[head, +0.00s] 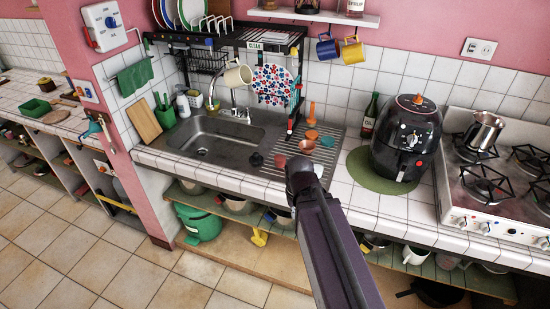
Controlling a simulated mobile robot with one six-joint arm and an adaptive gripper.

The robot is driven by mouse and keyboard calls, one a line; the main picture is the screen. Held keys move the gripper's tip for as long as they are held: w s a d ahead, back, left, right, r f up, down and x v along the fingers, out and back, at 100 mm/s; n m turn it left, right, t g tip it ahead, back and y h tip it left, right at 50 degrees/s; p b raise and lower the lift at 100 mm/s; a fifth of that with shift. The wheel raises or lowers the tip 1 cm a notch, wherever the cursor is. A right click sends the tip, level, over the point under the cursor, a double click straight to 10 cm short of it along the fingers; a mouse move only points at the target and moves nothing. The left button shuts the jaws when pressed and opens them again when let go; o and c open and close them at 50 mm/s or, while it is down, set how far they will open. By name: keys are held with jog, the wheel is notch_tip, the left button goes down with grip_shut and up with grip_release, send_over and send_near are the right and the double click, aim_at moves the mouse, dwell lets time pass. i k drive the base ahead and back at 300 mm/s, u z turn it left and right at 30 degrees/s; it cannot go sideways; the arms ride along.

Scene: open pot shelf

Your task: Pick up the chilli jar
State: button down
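I cannot pick out the chilli jar for certain. A small glass jar (355,8) with a label stands on the white wall shelf (318,16) at the top edge, its top cut off. Other items on that shelf are also cut off, and I cannot read any label. My dark arm reaches up from the bottom edge to just in front of the counter by the sink. No gripper fingers show at its end, and the arm is well below the wall shelf.
A black air fryer (405,138) stands on a green mat beside the stove (500,175). A dark green bottle (371,115) is left of it. A dish rack (235,38) hangs above the sink (205,140). Blue and yellow mugs (352,50) hang under the wall shelf.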

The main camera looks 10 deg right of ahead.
aim_at(280, 151)
jog(key=z, duration=0.15)
jog(key=i, duration=0.9)
jog(key=z, duration=0.25)
